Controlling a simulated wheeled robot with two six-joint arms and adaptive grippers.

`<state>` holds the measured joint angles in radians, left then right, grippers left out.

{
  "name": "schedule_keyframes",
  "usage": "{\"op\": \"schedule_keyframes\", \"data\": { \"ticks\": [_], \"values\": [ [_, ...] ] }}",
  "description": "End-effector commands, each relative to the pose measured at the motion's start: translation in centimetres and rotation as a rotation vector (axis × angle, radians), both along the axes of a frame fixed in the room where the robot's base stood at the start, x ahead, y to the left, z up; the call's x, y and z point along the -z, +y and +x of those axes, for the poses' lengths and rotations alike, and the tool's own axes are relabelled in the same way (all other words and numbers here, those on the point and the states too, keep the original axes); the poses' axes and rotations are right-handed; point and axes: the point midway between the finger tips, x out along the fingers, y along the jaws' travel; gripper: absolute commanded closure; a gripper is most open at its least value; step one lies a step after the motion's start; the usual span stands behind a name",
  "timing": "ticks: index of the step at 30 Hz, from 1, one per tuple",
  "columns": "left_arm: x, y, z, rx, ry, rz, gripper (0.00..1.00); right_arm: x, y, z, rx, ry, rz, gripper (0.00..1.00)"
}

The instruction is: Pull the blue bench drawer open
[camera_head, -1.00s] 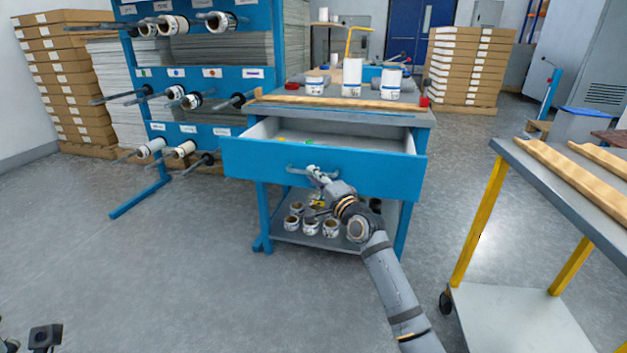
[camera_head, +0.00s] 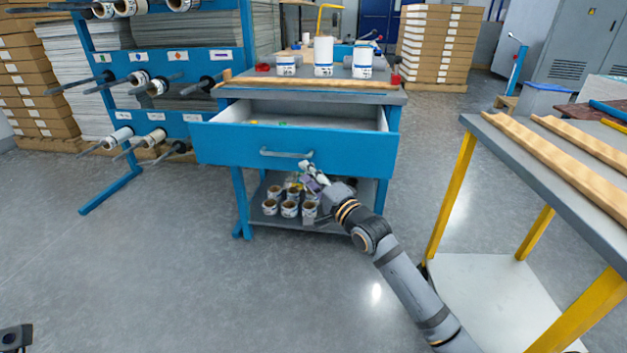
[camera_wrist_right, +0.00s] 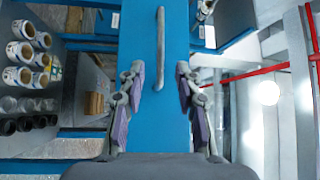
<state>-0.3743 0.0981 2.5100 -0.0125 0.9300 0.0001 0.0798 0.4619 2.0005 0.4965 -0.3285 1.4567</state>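The blue bench drawer (camera_head: 225,146) stands pulled out from the bench, with its inside and small coloured items showing. Its grey bar handle (camera_head: 287,154) is on the front panel and also shows in the right wrist view (camera_wrist_right: 161,45). My right gripper (camera_head: 306,174) is just in front of the panel, near the handle's right end and slightly below it. In the right wrist view its fingers (camera_wrist_right: 160,75) are spread and empty, with the handle ahead between them, apart from both. Only a dark part at the head view's lower left edge may be my left arm; no left fingers show.
The bench top (camera_head: 390,97) holds white rolls and a wooden strip. Small rolls (camera_head: 290,208) sit on the lower shelf. A yellow-legged table (camera_head: 500,137) stands at right, a blue roll rack (camera_head: 170,57) at left. The floor between is clear.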

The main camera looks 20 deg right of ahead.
Motion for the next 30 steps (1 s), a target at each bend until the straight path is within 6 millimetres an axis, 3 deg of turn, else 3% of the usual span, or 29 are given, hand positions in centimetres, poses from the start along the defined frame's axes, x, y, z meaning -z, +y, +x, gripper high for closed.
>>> {"op": "schedule_keyframes", "data": {
  "ticks": [9, 25, 28, 30],
  "values": [
    [0.0, 0.0, 0.0, 0.000, 0.000, 0.000, 0.60, 0.3, -0.6, -2.7, 0.001, 0.000, -0.001, 0.66],
    [0.0, 0.0, 0.1, -0.001, 0.005, 0.000, 0.60, 0.4, -0.5, -2.8, 0.000, -0.002, -0.002, 0.66],
    [0.3, 0.1, 1.7, -0.006, 0.080, -0.004, 0.60, 0.9, 0.3, -3.6, 0.005, -0.021, -0.074, 0.66],
    [1.2, 0.3, 4.2, -0.013, 0.204, -0.009, 0.60, 1.5, 1.6, -5.0, 0.019, -0.057, -0.199, 0.66]
  ]
}}
